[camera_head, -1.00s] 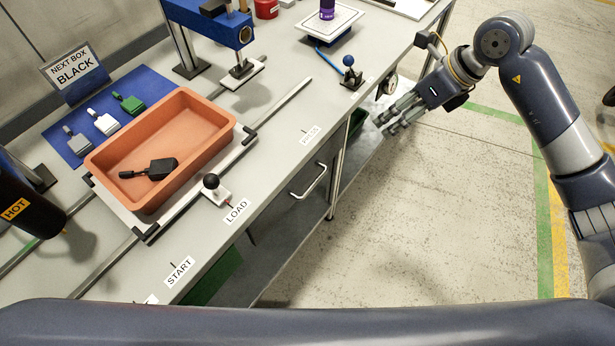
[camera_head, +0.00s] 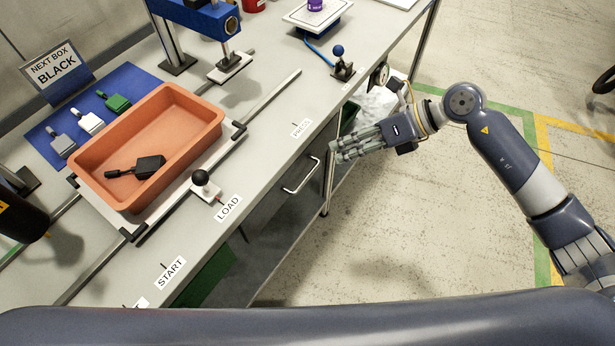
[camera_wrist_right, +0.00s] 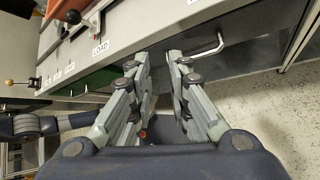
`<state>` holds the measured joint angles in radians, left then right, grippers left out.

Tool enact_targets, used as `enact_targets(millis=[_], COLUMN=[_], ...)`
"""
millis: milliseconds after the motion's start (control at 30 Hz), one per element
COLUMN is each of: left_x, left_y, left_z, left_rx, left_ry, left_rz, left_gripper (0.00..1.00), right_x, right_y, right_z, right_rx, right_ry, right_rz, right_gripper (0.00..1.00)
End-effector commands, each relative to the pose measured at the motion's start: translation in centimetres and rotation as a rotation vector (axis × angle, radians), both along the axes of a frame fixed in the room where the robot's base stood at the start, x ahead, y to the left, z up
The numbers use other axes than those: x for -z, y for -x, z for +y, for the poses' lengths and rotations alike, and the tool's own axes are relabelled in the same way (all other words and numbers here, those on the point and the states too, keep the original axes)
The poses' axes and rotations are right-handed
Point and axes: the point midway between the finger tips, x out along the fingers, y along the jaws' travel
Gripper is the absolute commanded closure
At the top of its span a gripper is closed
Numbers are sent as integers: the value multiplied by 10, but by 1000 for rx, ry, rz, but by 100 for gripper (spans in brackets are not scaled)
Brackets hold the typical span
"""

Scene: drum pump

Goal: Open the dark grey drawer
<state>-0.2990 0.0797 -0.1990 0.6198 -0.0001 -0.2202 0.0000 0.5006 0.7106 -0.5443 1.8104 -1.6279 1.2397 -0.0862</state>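The dark grey drawer (camera_head: 311,166) is under the bench top, below the PRESS label, and looks shut. Its light bar handle (camera_head: 302,177) runs along the front. In the right wrist view the handle (camera_wrist_right: 207,48) is just beyond and right of the fingertips. My right gripper (camera_head: 335,151) is to the right of the handle, fingers pointing left, apart from it. In the right wrist view the gripper (camera_wrist_right: 157,58) is open, with an empty gap between its fingers. My left gripper is not in view.
The bench top holds an orange tray (camera_head: 205,105) with a black box in it, a black-knobbed lever (camera_head: 203,186) and a blue-knobbed lever (camera_head: 341,62). A bench leg (camera_head: 330,185) stands right of the drawer. The floor (camera_head: 400,240) in front is clear.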

Motion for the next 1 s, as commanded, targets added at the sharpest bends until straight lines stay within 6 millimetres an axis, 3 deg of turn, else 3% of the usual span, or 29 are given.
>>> enact_targets(millis=[33, 200, 500, 733, 1000], left_x=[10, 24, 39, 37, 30], left_y=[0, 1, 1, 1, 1], left_z=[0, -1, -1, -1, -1], left_rx=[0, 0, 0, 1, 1], left_ry=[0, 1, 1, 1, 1], left_rz=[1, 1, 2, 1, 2], left_gripper=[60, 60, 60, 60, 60], right_x=[22, 62, 135, 147, 155], right_y=[10, 20, 21, 15, -13], right_z=[12, 31, 1, 0, 39], right_rx=[49, 297, 749, 824, 819], right_ry=[-109, -433, -704, -732, -731], right_rz=[62, 248, 478, 508, 506], right_gripper=[83, 83, 83, 83, 83])
